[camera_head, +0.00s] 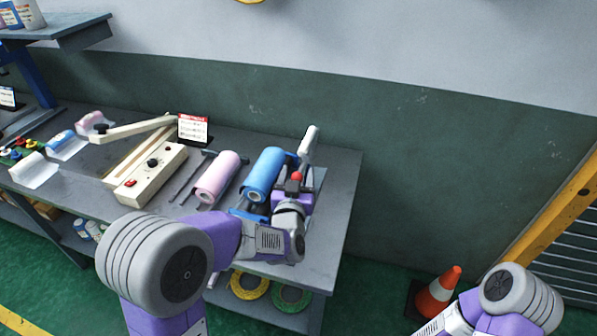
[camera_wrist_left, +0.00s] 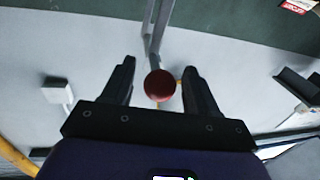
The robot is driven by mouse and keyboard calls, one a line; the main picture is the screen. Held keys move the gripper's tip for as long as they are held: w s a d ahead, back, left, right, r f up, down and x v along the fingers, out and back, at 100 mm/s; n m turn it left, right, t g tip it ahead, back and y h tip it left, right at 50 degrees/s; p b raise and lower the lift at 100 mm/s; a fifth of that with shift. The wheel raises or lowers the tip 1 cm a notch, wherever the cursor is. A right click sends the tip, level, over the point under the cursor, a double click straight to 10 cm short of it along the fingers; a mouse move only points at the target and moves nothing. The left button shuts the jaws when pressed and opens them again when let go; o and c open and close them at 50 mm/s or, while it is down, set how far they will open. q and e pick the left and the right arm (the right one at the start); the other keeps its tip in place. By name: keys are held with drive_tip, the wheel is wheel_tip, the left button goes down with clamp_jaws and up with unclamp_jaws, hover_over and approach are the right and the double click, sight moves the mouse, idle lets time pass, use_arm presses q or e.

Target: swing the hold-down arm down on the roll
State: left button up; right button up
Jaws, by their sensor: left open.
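The blue roll (camera_head: 267,170) lies on a low stand near the right end of the bench. A red ball knob (camera_head: 296,176) shows just right of it. In the left wrist view the knob (camera_wrist_left: 160,86) sits between the two fingers, at the end of a grey metal bar (camera_wrist_left: 156,38), which looks like the hold-down arm. My left gripper (camera_head: 297,188) is open around the knob, with gaps visible on both sides (camera_wrist_left: 160,72). My left wrist hides part of the stand and the arm's pivot. My right gripper is out of view.
A pink roll (camera_head: 218,175) lies left of the blue roll. A cream sealer (camera_head: 150,172) with a raised lever and a small sign (camera_head: 193,129) stand further left. An orange cone (camera_head: 437,292) stands on the floor right of the bench (camera_head: 342,185).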

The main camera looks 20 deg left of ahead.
use_arm(q)
drive_tip(key=shift+w+a, duration=0.1)
drive_tip(key=shift+w, duration=0.65)
clamp_jaws()
